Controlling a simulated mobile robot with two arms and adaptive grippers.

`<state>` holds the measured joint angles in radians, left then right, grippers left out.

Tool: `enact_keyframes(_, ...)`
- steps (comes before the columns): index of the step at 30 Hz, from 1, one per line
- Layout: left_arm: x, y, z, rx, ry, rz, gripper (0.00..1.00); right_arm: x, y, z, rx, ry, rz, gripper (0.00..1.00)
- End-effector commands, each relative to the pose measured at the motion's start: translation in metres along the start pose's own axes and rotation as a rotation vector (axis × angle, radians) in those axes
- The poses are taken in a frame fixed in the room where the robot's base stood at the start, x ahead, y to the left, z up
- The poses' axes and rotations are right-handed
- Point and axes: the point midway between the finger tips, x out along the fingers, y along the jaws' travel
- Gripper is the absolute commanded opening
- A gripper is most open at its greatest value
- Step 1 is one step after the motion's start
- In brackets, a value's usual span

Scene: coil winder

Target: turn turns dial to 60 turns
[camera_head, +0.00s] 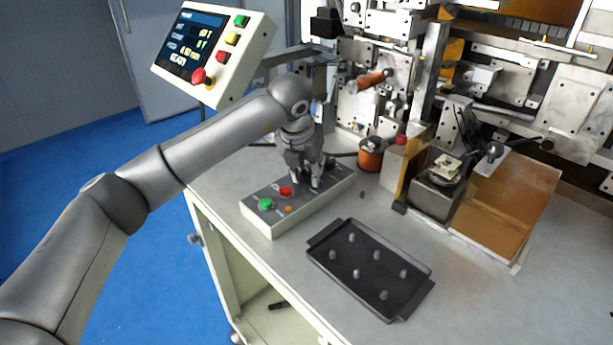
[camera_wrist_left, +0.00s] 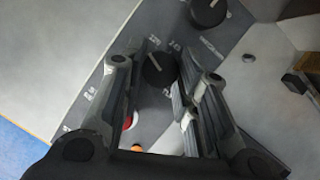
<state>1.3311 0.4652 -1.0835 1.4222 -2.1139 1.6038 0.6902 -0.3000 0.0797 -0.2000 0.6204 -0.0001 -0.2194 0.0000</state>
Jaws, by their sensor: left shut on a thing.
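The grey control box (camera_head: 265,225) lies on the table with a green button (camera_head: 265,204) and a red button (camera_head: 286,190) on top. My left gripper (camera_head: 306,184) points down over the box and is shut on a black dial (camera_wrist_left: 158,69). In the left wrist view this dial, with a pale pointer line, sits between the fingers. A second black dial (camera_wrist_left: 208,12) is beyond the fingers. White print around the held dial is too blurred to read surely, so I cannot tell which dial sets turns. My right gripper is not in view.
A screen panel (camera_head: 213,50) with a red knob and several buttons stands at the upper left; its small figures are hard to read. A black tray (camera_head: 370,270) with several small pegs lies in front. Winder machinery and a copper wire spool (camera_head: 371,155) are behind.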

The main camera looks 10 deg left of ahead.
Motion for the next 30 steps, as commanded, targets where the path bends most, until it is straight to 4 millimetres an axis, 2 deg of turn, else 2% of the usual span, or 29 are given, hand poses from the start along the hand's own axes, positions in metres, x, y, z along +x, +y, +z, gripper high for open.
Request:
enact_keyframes(3, 0.002, -0.002, 0.000, -0.080, -0.004, 0.034, 0.05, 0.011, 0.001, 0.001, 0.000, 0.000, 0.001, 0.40)
enact_keyframes(12, 0.001, -0.002, 0.001, -0.236, -0.002, 0.097, 0.05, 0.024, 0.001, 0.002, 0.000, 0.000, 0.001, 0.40)
enact_keyframes(30, -0.001, -0.003, 0.001, -0.296, -0.002, 0.121, 0.05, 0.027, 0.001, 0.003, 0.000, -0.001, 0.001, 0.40)
